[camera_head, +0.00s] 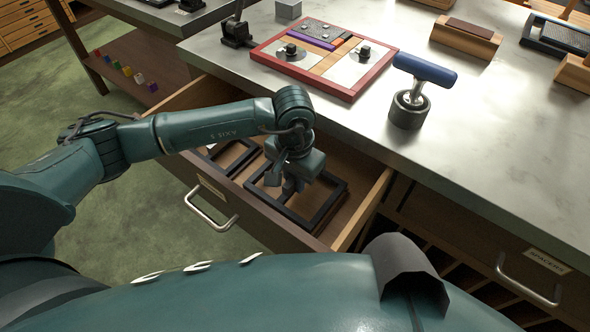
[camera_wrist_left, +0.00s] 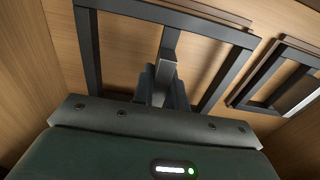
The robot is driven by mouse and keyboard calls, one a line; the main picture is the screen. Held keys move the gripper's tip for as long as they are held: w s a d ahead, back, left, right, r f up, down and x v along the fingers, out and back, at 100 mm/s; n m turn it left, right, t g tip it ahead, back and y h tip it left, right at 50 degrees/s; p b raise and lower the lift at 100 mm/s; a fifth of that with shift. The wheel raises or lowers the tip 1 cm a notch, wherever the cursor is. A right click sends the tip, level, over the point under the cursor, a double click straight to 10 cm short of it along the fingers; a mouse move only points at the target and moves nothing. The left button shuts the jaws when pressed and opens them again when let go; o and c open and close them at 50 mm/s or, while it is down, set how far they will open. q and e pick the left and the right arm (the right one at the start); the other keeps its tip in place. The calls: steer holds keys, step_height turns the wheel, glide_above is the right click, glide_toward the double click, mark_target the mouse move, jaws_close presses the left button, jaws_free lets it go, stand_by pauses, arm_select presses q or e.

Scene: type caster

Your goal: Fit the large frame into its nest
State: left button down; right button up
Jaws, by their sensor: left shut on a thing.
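The large frame, a dark rectangular frame (camera_head: 282,212), is in the open drawer (camera_head: 226,187) with a wooden floor. In the left wrist view the frame (camera_wrist_left: 88,48) spans the upper part, with a bar across its middle. My left gripper (camera_head: 292,187) reaches down into the drawer; in the wrist view its fingers (camera_wrist_left: 163,85) are shut on the middle bar. I cannot tell whether the frame rests on the floor or is slightly raised. Thin brown strips (camera_wrist_left: 205,12) lie beside the frame's far edge; whether they form its nest is unclear. My right gripper is not in view.
A smaller dark frame (camera_head: 245,161) lies beside the large one; it also shows in the wrist view (camera_wrist_left: 248,103). The drawer walls (camera_head: 362,208) stand close around. Above is the bench with a red-rimmed tray (camera_head: 345,94) and a blue-handled tool (camera_head: 425,69).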

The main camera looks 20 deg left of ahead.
arm_select(q)
steer(key=shift+w+f, duration=0.1)
steer(key=shift+f, duration=0.65)
steer(key=shift+f, duration=0.15)
steer(key=c, duration=1.8)
jaws_free()
steer(key=shift+f, duration=0.15)
steer(key=shift+o, duration=0.5)
steer(key=o, duration=0.3)
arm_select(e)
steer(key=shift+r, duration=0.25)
